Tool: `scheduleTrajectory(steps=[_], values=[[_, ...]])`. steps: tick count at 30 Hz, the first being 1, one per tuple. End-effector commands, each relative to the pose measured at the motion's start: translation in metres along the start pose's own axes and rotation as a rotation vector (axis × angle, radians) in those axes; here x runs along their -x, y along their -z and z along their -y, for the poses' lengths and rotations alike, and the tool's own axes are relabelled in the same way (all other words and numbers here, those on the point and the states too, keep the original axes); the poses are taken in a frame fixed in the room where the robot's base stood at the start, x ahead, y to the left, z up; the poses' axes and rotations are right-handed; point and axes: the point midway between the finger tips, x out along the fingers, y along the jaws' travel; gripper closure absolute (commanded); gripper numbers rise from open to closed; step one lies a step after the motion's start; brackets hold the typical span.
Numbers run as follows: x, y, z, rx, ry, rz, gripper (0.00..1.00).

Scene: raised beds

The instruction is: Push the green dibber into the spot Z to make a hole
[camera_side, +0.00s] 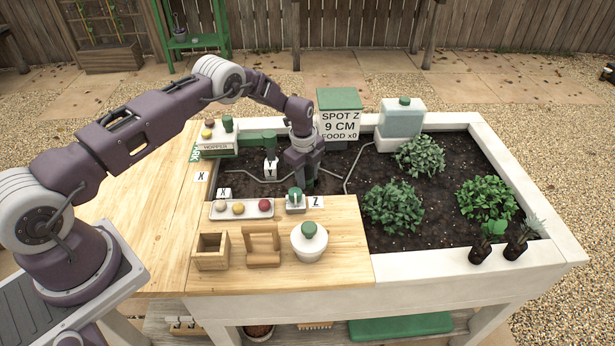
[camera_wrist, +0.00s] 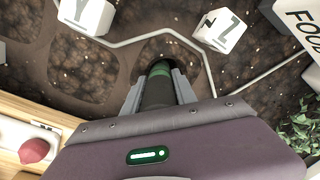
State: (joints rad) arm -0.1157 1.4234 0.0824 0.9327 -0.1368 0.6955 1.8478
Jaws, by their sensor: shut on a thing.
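My gripper (camera_side: 304,172) is low over the dark soil in the side view. In the wrist view its fingers (camera_wrist: 159,92) are shut on the green dibber (camera_wrist: 157,88), a dark green rod with a brighter green band. The dibber's far end lies in a dark round hollow in the soil; how deep its tip is cannot be told. The white Y marker (camera_wrist: 88,14) stands further left.
A sign (camera_side: 340,124) reads "SPOT Z 9 CM FOOD x0". Grey lines run over the soil around the hollow. Leafy plants (camera_side: 393,205) grow to the right. A tray with coloured balls (camera_side: 241,209), a wooden box (camera_side: 211,251) and a green-knobbed white pot (camera_side: 309,243) stand in front.

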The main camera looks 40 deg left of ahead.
Motion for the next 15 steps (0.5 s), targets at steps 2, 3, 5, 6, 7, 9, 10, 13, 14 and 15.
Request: scheduleTrajectory(steps=[2, 3, 5, 6, 7, 9, 10, 13, 14, 15], values=[[0.009, 0.000, 0.002, 0.001, 0.003, -0.001, 1.00], [0.013, 0.000, 0.003, 0.001, 0.004, -0.001, 1.00], [0.019, 0.000, 0.003, 0.001, 0.004, -0.001, 1.00], [0.023, 0.000, 0.004, 0.001, 0.005, -0.001, 1.00], [0.026, -0.001, 0.005, 0.000, 0.005, 0.000, 1.00], [0.033, -0.001, 0.005, 0.000, 0.006, 0.000, 1.00], [0.035, -0.001, 0.006, 0.000, 0.006, 0.000, 1.00], [0.045, -0.001, 0.006, 0.001, 0.005, -0.001, 1.00], [0.048, -0.001, 0.006, 0.001, 0.005, -0.001, 1.00], [0.051, -0.001, 0.007, 0.001, 0.006, -0.001, 1.00]])
